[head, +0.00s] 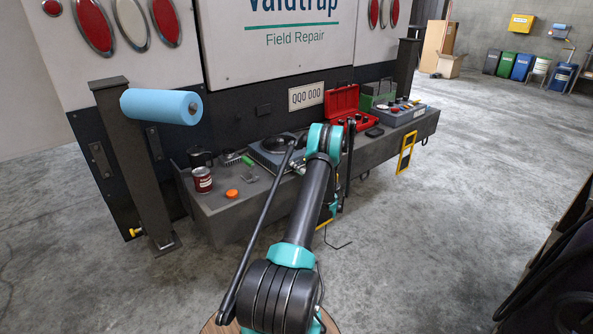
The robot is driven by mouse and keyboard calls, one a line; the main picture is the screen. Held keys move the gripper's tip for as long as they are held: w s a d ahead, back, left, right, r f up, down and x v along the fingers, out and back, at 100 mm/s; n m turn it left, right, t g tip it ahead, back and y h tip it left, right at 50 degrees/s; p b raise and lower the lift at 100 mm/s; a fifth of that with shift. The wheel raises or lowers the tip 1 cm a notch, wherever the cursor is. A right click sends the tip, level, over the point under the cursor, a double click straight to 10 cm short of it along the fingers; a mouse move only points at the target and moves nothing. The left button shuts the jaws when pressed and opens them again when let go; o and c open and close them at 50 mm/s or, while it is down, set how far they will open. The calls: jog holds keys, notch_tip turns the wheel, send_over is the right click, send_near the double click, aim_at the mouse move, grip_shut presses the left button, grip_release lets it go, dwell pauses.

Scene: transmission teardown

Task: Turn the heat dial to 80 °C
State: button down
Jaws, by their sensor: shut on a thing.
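A low hot plate unit (262,158) with a round dark top (277,145) stands on the grey bench, just left of my arm's elbow. Its right part is partly covered by my arm. I cannot make out the heat dial or any temperature marking. My arm rises from the bottom of the head view to a teal elbow joint in front of the bench, and its far links are mostly hidden behind it. I cannot make out my gripper's fingers; they are hidden behind my arm.
On the grey bench (222,214), a dark red can (202,180), an orange cap (232,194) and a green-handled brush (247,160) lie left. An open red case (341,102) and a grey box (398,116) stand right. A blue roll (160,106) juts out at left.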

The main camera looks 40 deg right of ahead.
jog(key=shift+f, duration=0.1)
dwell(0.4)
jog(key=c, duration=1.2)
grip_release()
jog(key=shift+s, duration=0.1)
jog(key=s, duration=0.8)
jog(key=shift+d, duration=0.3)
jog(key=shift+w, duration=0.1)
